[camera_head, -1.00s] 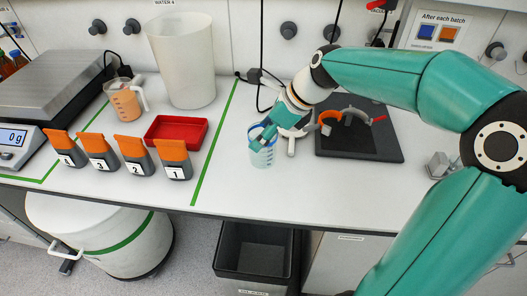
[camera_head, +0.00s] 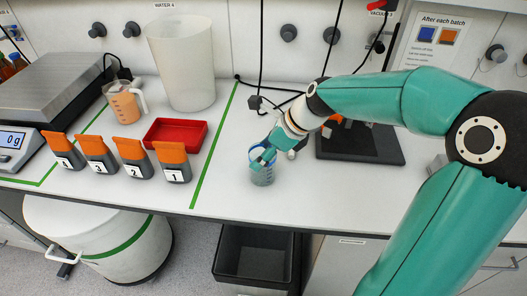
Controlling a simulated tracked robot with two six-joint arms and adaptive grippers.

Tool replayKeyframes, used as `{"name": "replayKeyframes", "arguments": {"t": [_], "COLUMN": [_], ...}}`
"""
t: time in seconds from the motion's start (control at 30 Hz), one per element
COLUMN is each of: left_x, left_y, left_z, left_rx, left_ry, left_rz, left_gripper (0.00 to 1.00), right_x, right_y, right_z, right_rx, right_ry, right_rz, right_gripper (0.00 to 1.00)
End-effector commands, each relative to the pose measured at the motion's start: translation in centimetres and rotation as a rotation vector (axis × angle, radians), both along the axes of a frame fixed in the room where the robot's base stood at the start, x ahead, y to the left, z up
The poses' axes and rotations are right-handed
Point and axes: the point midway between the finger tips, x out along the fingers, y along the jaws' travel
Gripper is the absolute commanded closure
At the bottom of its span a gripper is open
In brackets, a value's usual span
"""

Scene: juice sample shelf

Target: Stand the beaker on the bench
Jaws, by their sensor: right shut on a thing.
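The beaker (camera_head: 262,176), small and clear with a blue rim, is upright near the front edge of the white bench (camera_head: 228,178), right of the green line. My right gripper (camera_head: 264,160) reaches in from the right and is shut on the beaker's upper part, hiding some of its rim. The beaker's base is at or just above the bench top; I cannot tell whether it touches. My left gripper is not in view.
A dark stand base (camera_head: 375,150) lies behind the beaker, partly hidden by my arm. Left of the green line are a red tray (camera_head: 176,132), several orange-topped holders (camera_head: 172,162), an orange-filled jug (camera_head: 124,103), a large white container (camera_head: 183,65) and a scale (camera_head: 48,85).

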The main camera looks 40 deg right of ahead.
Motion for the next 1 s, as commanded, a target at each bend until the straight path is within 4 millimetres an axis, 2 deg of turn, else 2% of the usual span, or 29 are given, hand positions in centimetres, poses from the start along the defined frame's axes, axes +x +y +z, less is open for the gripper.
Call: {"name": "replayKeyframes", "arguments": {"t": [0.03,0.17,0.47,0.63,0.77,1.0], "left_x": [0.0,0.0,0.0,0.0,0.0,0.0], "left_y": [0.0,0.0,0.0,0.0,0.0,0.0], "left_z": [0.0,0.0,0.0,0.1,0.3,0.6], "left_rx": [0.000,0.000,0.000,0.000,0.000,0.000], "left_ry": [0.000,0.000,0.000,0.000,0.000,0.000], "left_rz": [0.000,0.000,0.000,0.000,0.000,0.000], "left_gripper": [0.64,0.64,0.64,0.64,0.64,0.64], "right_x": [0.0,0.0,0.0,-0.3,-1.1,-3.4], "right_y": [0.0,0.0,0.0,-0.1,-0.6,-1.9], "right_z": [-0.1,-0.1,0.0,0.8,2.3,6.5], "right_rx": [0.001,0.000,0.000,0.000,-0.002,-0.003], "right_ry": [0.000,0.001,0.001,0.000,-0.002,-0.002], "right_rz": [0.001,0.001,0.001,0.001,-0.001,-0.002], "right_gripper": [0.26,0.06,0.06,0.06,0.06,0.06]}}
